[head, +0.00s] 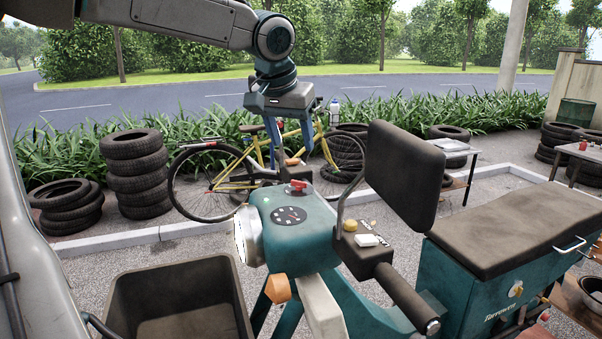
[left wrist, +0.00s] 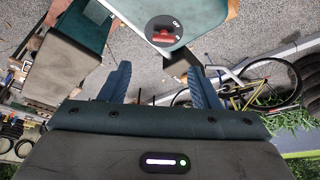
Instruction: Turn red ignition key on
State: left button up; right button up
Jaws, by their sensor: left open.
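The red ignition key (head: 298,185) sits on top of the teal console (head: 305,213), behind the round gauge. In the left wrist view the key (left wrist: 164,36) sits in a round black switch plate (left wrist: 161,24) with a small white "ON" mark at its upper right. The key's grip lies roughly crosswise in that view. My left gripper (head: 278,168) points down just above and behind the key. In the left wrist view its two teal fingers (left wrist: 160,68) are wide apart with nothing between them, and the key lies beyond their tips. My right gripper is not in view.
A round headlight (head: 247,236) fronts the console. A black handlebar grip (head: 408,300) and an upright dark pad (head: 405,175) stand to its right. A dark open bin (head: 180,272) is at the lower left. A yellow bicycle (head: 235,185) and tyre stacks (head: 135,172) stand behind.

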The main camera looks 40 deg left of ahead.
pick_arm(q)
jog(key=p, duration=0.1)
send_near(298, 181)
jog(key=shift+a+f, duration=0.15)
jog(key=shift+f, duration=0.7)
jog(key=x, duration=0.2)
jog(key=p+x, duration=0.1)
jog(key=x, duration=0.2)
jog(key=shift+w+f, duration=0.1)
jog(key=shift+w, duration=0.4)
jog(key=shift+f, duration=0.35)
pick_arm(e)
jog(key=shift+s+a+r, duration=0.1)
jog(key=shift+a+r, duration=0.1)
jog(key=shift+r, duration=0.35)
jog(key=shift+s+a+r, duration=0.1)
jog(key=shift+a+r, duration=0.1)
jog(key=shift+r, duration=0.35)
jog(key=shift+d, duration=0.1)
